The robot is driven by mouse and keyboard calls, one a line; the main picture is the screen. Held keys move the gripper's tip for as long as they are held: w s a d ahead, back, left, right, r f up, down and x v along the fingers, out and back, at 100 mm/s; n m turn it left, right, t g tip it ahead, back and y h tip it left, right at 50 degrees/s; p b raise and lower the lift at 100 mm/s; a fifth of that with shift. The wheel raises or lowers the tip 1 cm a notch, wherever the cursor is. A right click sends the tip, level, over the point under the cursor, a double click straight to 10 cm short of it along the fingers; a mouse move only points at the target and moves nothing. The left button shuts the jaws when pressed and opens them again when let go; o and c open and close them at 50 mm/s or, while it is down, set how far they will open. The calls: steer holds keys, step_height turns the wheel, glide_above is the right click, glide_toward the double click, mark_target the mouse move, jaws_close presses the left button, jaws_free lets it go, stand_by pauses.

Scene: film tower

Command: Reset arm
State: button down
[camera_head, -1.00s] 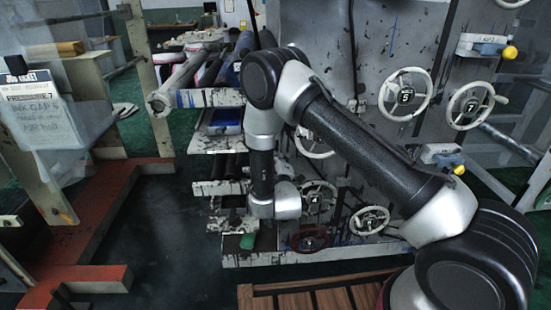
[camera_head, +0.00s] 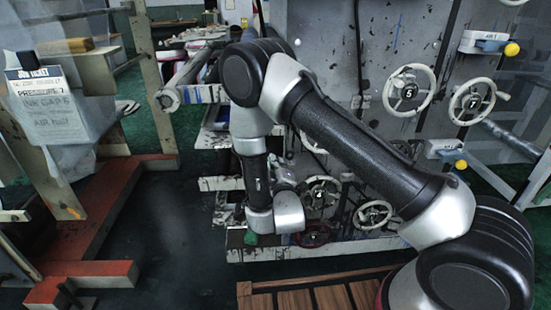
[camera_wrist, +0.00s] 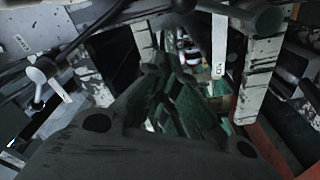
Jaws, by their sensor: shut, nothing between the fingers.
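My arm crosses the head view from the lower right up to an elbow near the top middle, then hangs down to my wrist in front of the grey machine panel (camera_head: 330,60). My gripper (camera_wrist: 152,72) shows from behind in the wrist view as a dark shape narrowing toward the middle. Its fingers are shut with nothing between them. In the head view the gripper is mostly hidden by my wrist, so its exact gap to the machine cannot be told.
White handwheels stand on the panel, marked 5 (camera_head: 409,91) and 7 (camera_head: 471,102). A red handwheel (camera_head: 313,236) is low behind my wrist. Rollers (camera_head: 190,75) lie at the upper left. A job ticket (camera_head: 37,90) hangs at far left. Dark floor (camera_head: 175,235) is clear at lower left.

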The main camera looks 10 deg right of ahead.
stand_by(0.3)
steer(key=s+a+f+m+g, duration=0.1)
steer(key=s+f+m+g, duration=0.1)
steer(key=s+f+g, duration=0.45)
steer(key=s+f+m+g, duration=0.15)
steer(key=f+g, duration=0.25)
steer(key=f, duration=0.5)
steer(key=s+d+r+m+g, duration=0.1)
steer(key=s+d+r+m, duration=0.2)
steer(key=s+d+r, duration=0.5)
steer(key=s+d+r+m+g, duration=0.1)
steer(key=s+d+r+m, duration=0.2)
steer(key=s+d+r, duration=0.6)
steer(key=s+d+r+m+g, duration=0.1)
steer(key=s+d+r+m, duration=0.2)
steer(key=r, duration=2.3)
steer(key=s+d, duration=0.5)
steer(key=d, duration=0.3)
steer(key=shift+s, duration=0.25)
steer(key=shift+f+g, duration=0.1)
steer(key=shift+g, duration=0.25)
